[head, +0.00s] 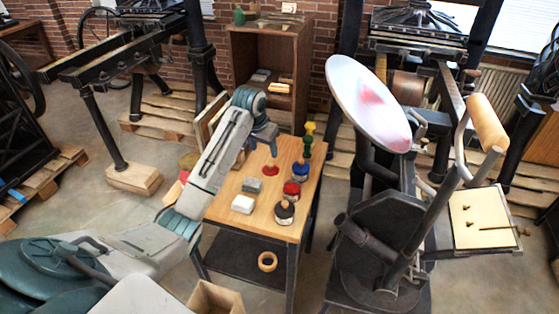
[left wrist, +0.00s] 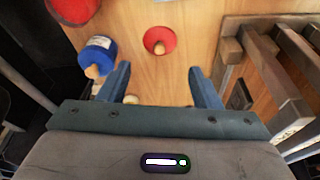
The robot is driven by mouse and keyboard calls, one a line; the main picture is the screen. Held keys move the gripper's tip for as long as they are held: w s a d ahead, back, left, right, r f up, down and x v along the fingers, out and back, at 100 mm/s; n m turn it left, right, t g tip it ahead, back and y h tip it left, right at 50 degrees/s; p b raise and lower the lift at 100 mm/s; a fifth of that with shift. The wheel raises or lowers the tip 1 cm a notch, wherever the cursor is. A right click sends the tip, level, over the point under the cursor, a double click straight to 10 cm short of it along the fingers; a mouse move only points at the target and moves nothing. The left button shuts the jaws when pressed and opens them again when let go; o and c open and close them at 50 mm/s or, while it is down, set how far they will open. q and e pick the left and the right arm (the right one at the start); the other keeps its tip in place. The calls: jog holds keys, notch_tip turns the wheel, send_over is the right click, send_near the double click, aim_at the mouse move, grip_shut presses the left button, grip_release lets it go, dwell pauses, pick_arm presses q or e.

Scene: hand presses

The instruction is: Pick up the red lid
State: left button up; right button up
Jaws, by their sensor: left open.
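The red lid (head: 270,170) lies on the wooden top of the small table. In the left wrist view the red lid (left wrist: 160,37) is a round disc with a pale wooden knob pointing toward my gripper. My left gripper (head: 263,148) is over the far left part of the table, close to the lid. In the left wrist view its two blue fingers (left wrist: 159,70) are apart with nothing between them. The lid lies just beyond the fingertips, roughly centred between them. I cannot tell the exact height of the fingers above the table. My right gripper is not in view.
A blue tin (head: 301,169), a red tin (head: 291,189) and a black tin (head: 284,213) stand along the table's right side. The blue tin (left wrist: 97,56) is close to one finger. A press with a round disc (head: 368,102) stands right.

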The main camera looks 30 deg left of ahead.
aim_at(270, 166)
pick_arm(q)
jog(key=x, duration=0.4)
jog(key=shift+w+f+p, duration=0.15)
jog(key=shift+f+p, duration=0.05)
jog(key=shift+p, duration=0.2)
jog(key=shift+w+f, duration=0.15)
jog(key=shift+f, duration=0.15)
jog(key=shift+w+f, duration=0.2)
jog(key=shift+f, duration=0.15)
jog(key=p+x, duration=0.1)
jog(key=x, duration=0.2)
jog(key=shift+w+f, duration=0.15)
jog(key=shift+f, duration=0.1)
jog(key=shift+w+f, duration=0.1)
jog(key=shift+f, duration=0.35)
grip_shut()
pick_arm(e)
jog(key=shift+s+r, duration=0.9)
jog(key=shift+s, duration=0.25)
